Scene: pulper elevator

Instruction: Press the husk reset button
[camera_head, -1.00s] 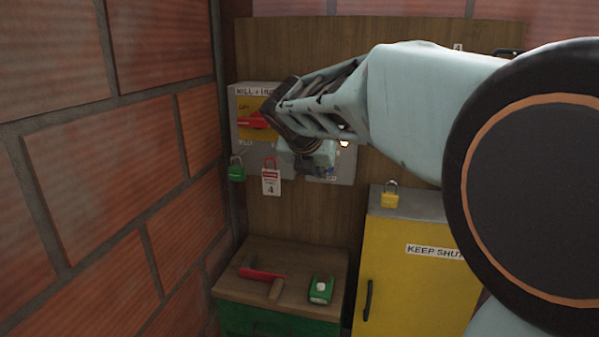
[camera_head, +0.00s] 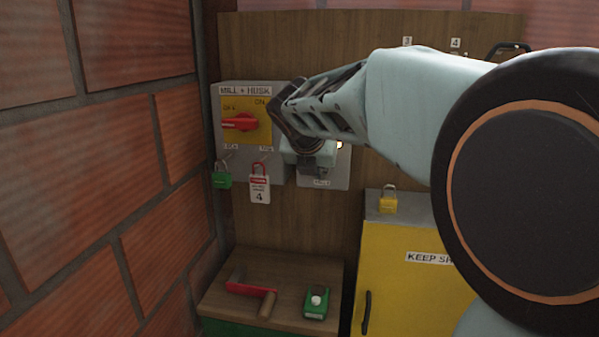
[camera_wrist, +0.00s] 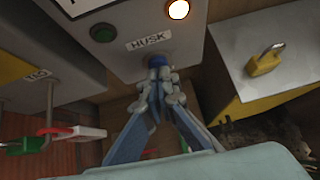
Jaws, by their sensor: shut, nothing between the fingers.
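A blue button (camera_wrist: 155,60) sits just below the white HUSK label (camera_wrist: 148,41) on a grey panel, seen in the wrist view. My gripper (camera_wrist: 158,72) is shut and empty, with its fingertips right at the blue button and covering its lower part. I cannot tell whether they press it. In the head view my gripper (camera_head: 318,172) is in front of the small grey panel (camera_head: 341,180), and the blue button is hidden there. A dark green button (camera_wrist: 103,33) and a lit lamp (camera_wrist: 178,9) are above the label.
The MILL + HUSK switch box (camera_head: 246,91) with a red handle (camera_head: 240,122) stands left of my gripper. A green padlock (camera_head: 221,178) and a red tagged lock (camera_head: 259,184) hang below it. A yellow cabinet (camera_head: 395,295) with a yellow padlock (camera_head: 387,203) stands to the right.

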